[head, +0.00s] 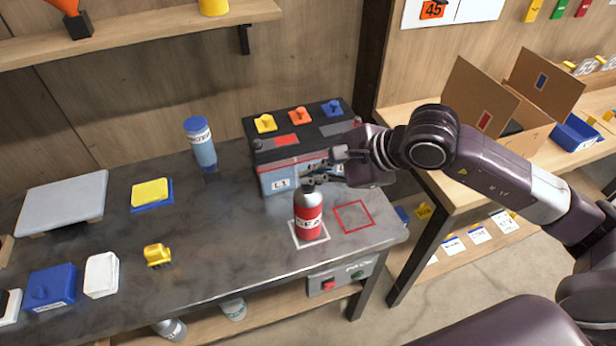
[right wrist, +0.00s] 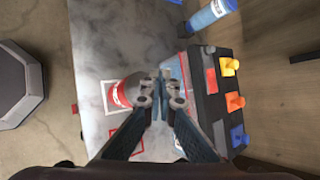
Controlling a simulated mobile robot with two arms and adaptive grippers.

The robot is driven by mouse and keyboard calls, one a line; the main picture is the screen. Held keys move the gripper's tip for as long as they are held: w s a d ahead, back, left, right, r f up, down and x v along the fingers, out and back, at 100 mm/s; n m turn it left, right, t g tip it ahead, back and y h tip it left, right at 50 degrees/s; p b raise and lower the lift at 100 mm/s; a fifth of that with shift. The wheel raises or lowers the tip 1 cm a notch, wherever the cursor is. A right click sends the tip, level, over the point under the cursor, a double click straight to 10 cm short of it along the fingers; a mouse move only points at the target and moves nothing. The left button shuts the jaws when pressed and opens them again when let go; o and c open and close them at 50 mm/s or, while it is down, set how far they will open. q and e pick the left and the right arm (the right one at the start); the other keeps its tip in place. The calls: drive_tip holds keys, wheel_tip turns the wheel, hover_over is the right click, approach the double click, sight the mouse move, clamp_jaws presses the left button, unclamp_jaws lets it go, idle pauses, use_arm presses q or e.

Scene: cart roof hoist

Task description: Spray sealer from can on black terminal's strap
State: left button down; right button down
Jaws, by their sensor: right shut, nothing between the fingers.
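The spray can (head: 309,218), red with a pale label band and a grey top, stands upright on a white-outlined square near the bench's front edge. It also shows in the right wrist view (right wrist: 119,95), left of my fingertips. The battery (head: 277,178), blue-grey below with a dark top and an L1 label, stands behind it. A small black knob (head: 258,144), which looks like the black terminal, sits at its left top corner; I cannot make out a strap. My right gripper (head: 318,171) is shut and empty between can and battery; its fingertips meet in the right wrist view (right wrist: 162,92). My left gripper is out of view.
An empty red-outlined square (head: 353,216) lies right of the can. A blue bottle (head: 201,146) stands left of the battery. Yellow, orange and blue caps (head: 300,117) stand on the battery top. A yellow sponge-like block (head: 150,192) lies further left. Bare bench (head: 228,240) lies left of the can.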

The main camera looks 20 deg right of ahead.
sight(311, 194)
drive_tip(key=shift+r, duration=0.15)
wheel_tip(311, 194, up, 6)
drive_tip(key=p, duration=0.3)
idle(0.4)
idle(0.7)
